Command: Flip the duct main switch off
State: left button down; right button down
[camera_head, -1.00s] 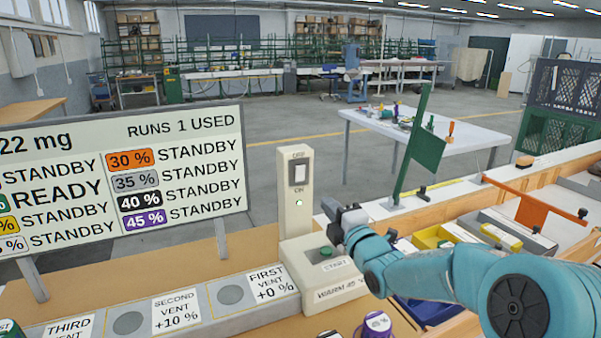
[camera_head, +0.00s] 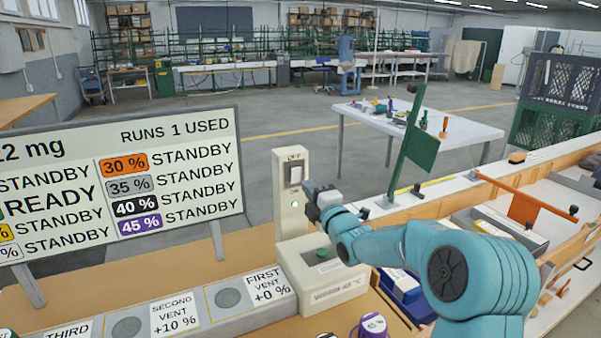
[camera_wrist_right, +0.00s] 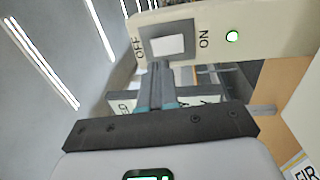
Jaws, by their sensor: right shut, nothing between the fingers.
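The duct main switch (camera_head: 295,174) is a white rocker on an upright cream post (camera_head: 291,205), with OFF above it and ON below. My right gripper (camera_head: 309,188) is shut and empty, close to the post just right of the rocker. In the right wrist view its fingers (camera_wrist_right: 160,70) reach the rocker's lower edge; I cannot tell whether they touch it. My left gripper is not in view.
A standby board (camera_head: 120,185) is at the left. Vent blocks (camera_head: 228,298) line the front. A green flag-like plate (camera_head: 421,150) stands at the right, beside trays.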

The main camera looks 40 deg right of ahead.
aim_at(296, 171)
jog(key=shift+p+x, duration=0.9)
jog(key=shift+x, duration=1.85)
jog(key=shift+r, duration=0.1)
jog(key=shift+w+b, duration=0.15)
jog(key=shift+b, duration=0.25)
jog(key=shift+r, duration=0.1)
